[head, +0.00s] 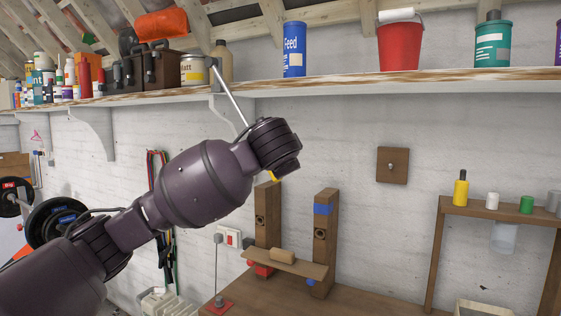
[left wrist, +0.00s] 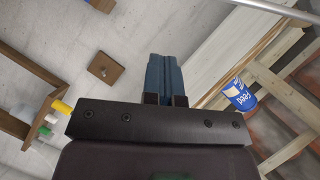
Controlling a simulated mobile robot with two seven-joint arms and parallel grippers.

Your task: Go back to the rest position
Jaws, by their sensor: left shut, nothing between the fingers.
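My left arm (head: 205,180) reaches up from the lower left in the head view, in front of the brick wall and below the shelf. Its wrist end is near the picture's middle; the fingers do not show clearly there. In the left wrist view my left gripper (left wrist: 163,62) has its two blue fingers together, with nothing between them. My right gripper is in neither view.
A long wall shelf (head: 400,80) holds a blue feed tin (head: 294,50), a red bucket (head: 400,45) and a teal tin (head: 492,45). Below are a wooden bench (head: 350,302) with two posts and a small rack (head: 500,212). A thin grey rod (head: 230,97) slopes near my wrist.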

